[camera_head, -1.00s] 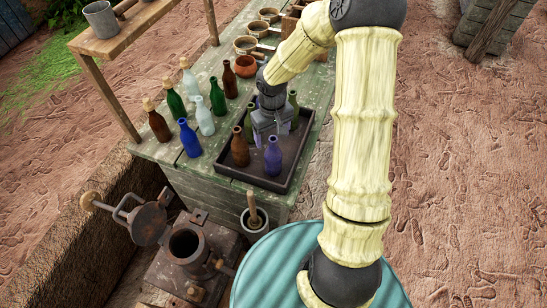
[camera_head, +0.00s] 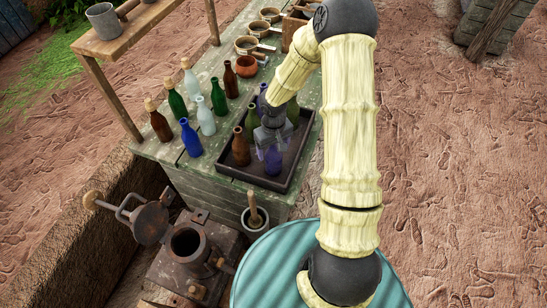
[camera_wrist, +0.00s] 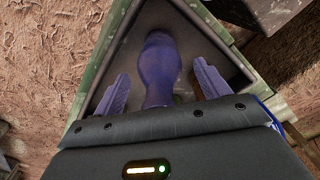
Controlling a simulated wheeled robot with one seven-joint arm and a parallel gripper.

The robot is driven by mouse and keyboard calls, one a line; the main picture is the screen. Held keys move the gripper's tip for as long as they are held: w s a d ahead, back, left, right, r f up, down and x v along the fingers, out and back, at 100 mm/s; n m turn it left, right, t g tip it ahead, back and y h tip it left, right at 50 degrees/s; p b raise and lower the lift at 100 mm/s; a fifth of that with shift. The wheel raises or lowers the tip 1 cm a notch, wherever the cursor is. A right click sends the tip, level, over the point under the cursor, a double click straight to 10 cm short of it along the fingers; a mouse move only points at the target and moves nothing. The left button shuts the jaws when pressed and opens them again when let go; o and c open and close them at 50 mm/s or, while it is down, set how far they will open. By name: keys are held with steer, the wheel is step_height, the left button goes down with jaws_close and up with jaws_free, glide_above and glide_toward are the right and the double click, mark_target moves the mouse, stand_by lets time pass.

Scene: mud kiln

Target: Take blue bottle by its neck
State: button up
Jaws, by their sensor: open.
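A violet-blue bottle (camera_head: 273,163) stands in the near part of a dark tray on the green table, partly hidden by my gripper. In the wrist view this bottle (camera_wrist: 160,65) lies between the two fingers, which are apart with gaps on both sides. My gripper (camera_head: 271,148) is open and over the bottle's upper part; the fingers also show in the wrist view (camera_wrist: 162,88). The bottle's top is at the gripper body's edge, so I cannot see whether it touches. A brighter blue bottle (camera_head: 190,138) stands on the table left of the tray.
The tray (camera_head: 240,178) also holds a brown bottle (camera_head: 240,150), green bottles (camera_head: 293,112) and another violet bottle (camera_head: 262,92). Several brown, green and pale bottles stand left of it. Pots (camera_head: 247,67) stand at the back. A wooden shelf (camera_head: 120,35) rises at the left.

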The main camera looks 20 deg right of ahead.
stand_by(0.5)
steer(key=c, duration=1.1)
steer(key=shift+r, duration=0.1)
step_height(320, 180, up, 10)
steer(key=shift+f+b, duration=0.1)
steer(key=shift+b, duration=0.3)
steer(key=shift+c, duration=0.2)
